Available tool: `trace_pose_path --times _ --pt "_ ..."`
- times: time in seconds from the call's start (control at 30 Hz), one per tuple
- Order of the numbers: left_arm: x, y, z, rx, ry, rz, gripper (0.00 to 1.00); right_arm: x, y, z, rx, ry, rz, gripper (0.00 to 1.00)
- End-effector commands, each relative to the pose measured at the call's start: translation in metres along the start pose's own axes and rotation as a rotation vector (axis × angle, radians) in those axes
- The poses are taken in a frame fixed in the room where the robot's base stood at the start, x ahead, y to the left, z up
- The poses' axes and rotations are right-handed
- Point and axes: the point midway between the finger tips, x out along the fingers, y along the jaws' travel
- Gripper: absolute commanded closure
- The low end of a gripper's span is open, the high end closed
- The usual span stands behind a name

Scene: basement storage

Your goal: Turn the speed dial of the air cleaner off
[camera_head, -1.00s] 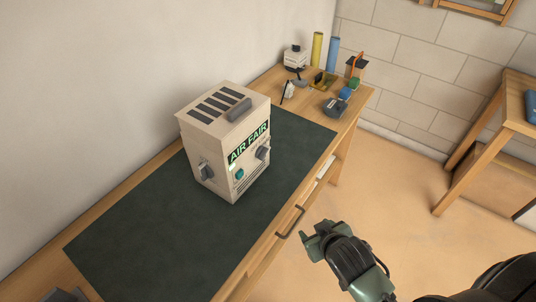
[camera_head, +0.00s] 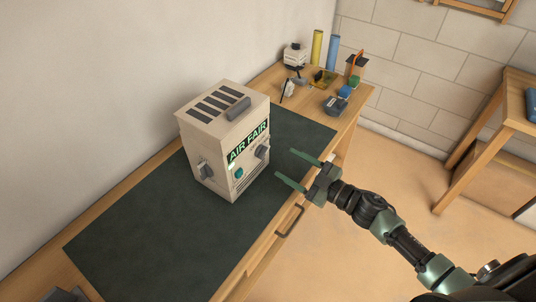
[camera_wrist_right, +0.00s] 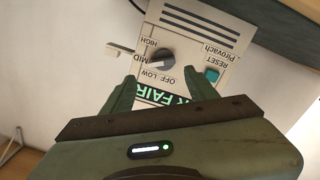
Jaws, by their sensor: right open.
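The air cleaner (camera_head: 213,146) is a cream box with a green AIR FAIR label, standing on the dark mat. Its dark grey front dial (camera_head: 262,152) sits right of a teal button (camera_head: 239,173). In the right wrist view the front appears upside down, with the dial (camera_wrist_right: 160,58) ringed by OFF, LOW, MID and HIGH; I cannot tell its exact setting. My right gripper (camera_head: 284,167) is open and empty, its fingers pointing at the front, apart from the dial. In the wrist view its fingers (camera_wrist_right: 160,92) lie over the label side. My left gripper is not in view.
The dark mat (camera_head: 125,240) covers much of the wooden workbench (camera_head: 258,262). Small items, including a yellow roll (camera_head: 317,48) and a blue roll (camera_head: 333,54), stand at the bench's far end. A drawer handle (camera_head: 290,221) projects below.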

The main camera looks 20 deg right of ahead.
Motion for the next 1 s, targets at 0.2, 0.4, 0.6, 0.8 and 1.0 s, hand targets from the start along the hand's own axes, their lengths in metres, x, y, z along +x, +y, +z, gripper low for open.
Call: trace_pose_path --times 0.2,0.4,0.6,0.8,1.0 --pt "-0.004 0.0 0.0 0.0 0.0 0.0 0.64 0.015 -0.002 -0.002 -0.006 0.022 -0.037 0.42" --pt "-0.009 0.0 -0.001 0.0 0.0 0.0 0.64 0.048 -0.004 -0.004 -0.004 0.023 -0.036 0.42" --pt "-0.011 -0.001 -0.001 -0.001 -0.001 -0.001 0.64 0.071 -0.005 -0.003 -0.005 0.021 -0.036 0.42" --pt "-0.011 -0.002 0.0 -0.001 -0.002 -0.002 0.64 0.077 -0.006 -0.002 -0.006 0.02 -0.037 0.42" --pt "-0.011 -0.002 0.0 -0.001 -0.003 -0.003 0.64 0.077 -0.006 -0.002 -0.006 0.02 -0.037 0.53"
